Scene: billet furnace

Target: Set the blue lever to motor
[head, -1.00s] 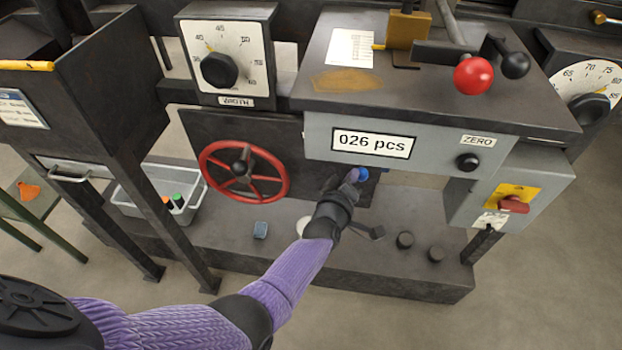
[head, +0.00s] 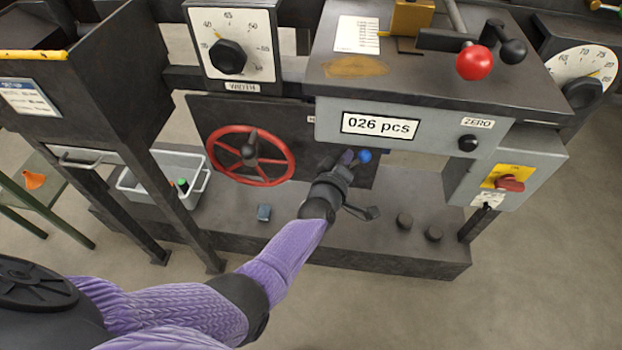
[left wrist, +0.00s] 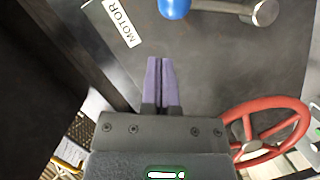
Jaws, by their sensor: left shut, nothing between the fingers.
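The blue lever's ball knob (head: 364,156) shows in the head view under the grey counter panel, just right of my left gripper (head: 347,158). In the left wrist view the blue knob (left wrist: 174,8) is at the top edge, on a metal arm that runs right to a round metal end. A white MOTOR label (left wrist: 122,22) is on the dark plate, left of the knob. My left gripper (left wrist: 161,84) is shut and empty; its purple fingers point toward the plate, with a visible gap to the knob in the picture. My right gripper is not in view.
A red handwheel (head: 250,155) is on the plate left of the gripper; it also shows in the left wrist view (left wrist: 266,135). The grey counter panel (head: 326,122) overhangs the lever. A red-ball lever (head: 474,63) is on top. A grey bin (head: 140,190) stands lower left.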

